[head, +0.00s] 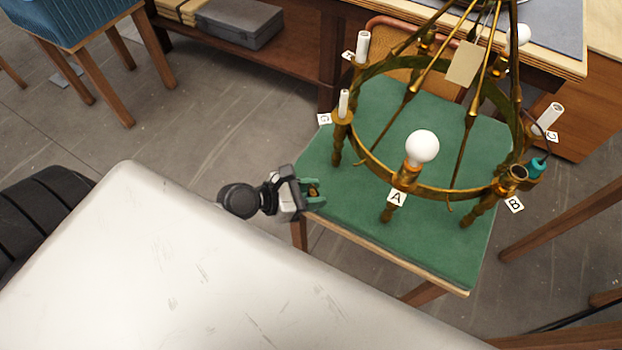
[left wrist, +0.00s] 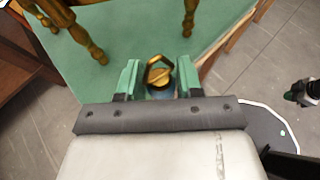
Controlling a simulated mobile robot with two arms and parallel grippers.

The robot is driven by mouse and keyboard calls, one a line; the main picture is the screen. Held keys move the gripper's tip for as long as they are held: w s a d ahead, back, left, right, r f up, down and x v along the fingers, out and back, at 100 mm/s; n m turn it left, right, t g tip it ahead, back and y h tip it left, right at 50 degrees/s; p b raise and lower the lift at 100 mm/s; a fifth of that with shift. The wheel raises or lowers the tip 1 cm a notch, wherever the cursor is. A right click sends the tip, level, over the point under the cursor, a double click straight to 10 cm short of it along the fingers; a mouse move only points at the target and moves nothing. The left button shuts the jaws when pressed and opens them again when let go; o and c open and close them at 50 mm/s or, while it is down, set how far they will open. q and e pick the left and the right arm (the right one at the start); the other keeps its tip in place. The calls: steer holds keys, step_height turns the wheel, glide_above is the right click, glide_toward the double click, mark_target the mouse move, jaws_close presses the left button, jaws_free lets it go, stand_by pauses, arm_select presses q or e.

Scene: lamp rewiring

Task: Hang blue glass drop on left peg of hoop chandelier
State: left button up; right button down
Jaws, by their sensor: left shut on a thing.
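My left gripper (head: 312,193) is at the near left edge of the green-topped table, left of the hoop chandelier (head: 437,189). In the left wrist view the green fingers of my left gripper (left wrist: 158,80) are shut on the blue glass drop (left wrist: 160,94). Its brass cap and loop show between the fingers, with a little blue below; the rest is hidden. The brass chandelier stands over the green top with candle sleeves, bulbs and letter tags. Small thin hooks show at its lower rim; I cannot tell which is the left peg. A dark green-tipped part (left wrist: 302,92) at the right may be my right gripper.
The green top (head: 325,150) has bare room left of the chandelier. A brass turned leg (left wrist: 83,42) shows in the left wrist view. A teal-capped part with a wire (head: 536,168) sits by tag B. A workbench (head: 575,62) stands behind; a blue chair (head: 70,25) is far left.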

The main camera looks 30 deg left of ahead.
arm_select(q)
steer(key=shift+w+d, duration=0.25)
steer(key=shift+w, duration=0.15)
steer(key=shift+w+d, duration=0.15)
steer(key=shift+w, duration=0.15)
steer(key=w+d+b, duration=0.1)
steer(key=w+d, duration=0.2)
steer(key=w, duration=0.3)
steer(key=shift+w+f+b, duration=0.15)
steer(key=shift+w+b, duration=0.05)
steer(key=shift+b, duration=0.15)
arm_select(e)
steer(key=shift+f, duration=0.9)
arm_select(q)
steer(key=shift+d, duration=0.1)
arm_select(e)
steer(key=shift+d, duration=0.15)
steer(key=shift+r, duration=0.15)
arm_select(q)
steer(key=shift+p, duration=0.5)
arm_select(e)
steer(key=shift+r, duration=0.35)
